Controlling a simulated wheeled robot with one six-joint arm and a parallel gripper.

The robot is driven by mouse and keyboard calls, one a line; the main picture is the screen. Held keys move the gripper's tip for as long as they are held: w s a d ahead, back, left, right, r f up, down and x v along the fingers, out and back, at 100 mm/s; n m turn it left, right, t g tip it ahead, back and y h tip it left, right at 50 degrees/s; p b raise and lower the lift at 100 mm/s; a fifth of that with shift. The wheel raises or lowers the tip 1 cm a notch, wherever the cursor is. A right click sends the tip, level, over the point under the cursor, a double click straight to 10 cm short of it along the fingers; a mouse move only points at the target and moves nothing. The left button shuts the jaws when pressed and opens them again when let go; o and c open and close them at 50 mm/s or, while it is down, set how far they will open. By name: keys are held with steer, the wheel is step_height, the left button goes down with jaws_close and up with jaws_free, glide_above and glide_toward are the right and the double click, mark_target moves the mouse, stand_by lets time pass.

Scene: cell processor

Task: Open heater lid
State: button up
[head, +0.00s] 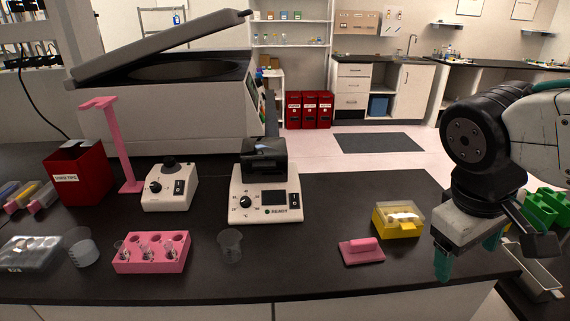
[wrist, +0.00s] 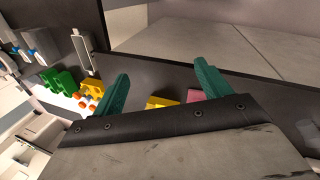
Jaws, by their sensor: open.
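My gripper (head: 470,262) is at the right, well apart from the heater, above the bench's right edge. Its teal fingers point down, open and empty. In the wrist view the two teal fingertips (wrist: 163,82) are spread wide, with nothing between them. The heater is not recognisable in the wrist view.
A yellow box (head: 398,222) and a pink block (head: 361,252) lie between heater and gripper. A clear cup (head: 230,246) and a pink tube rack (head: 152,253) stand in front left. A small white device (head: 169,188) and a large open-lidded centrifuge (head: 170,110) stand left and behind.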

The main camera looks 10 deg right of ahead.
steer(key=w+r+n+t+h, duration=0.1)
steer(key=w+n+t+h, duration=0.55)
steer(key=w+n, duration=0.7)
steer(key=n+t+y, duration=0.9)
steer(key=n+t, duration=0.2)
steer(key=n, duration=0.8)
glide_toward(264, 166)
steer(key=w, duration=0.8)
steer(key=shift+w+d+f, duration=0.1)
steer(key=shift+w+d, duration=0.05)
steer(key=shift+w, duration=0.55)
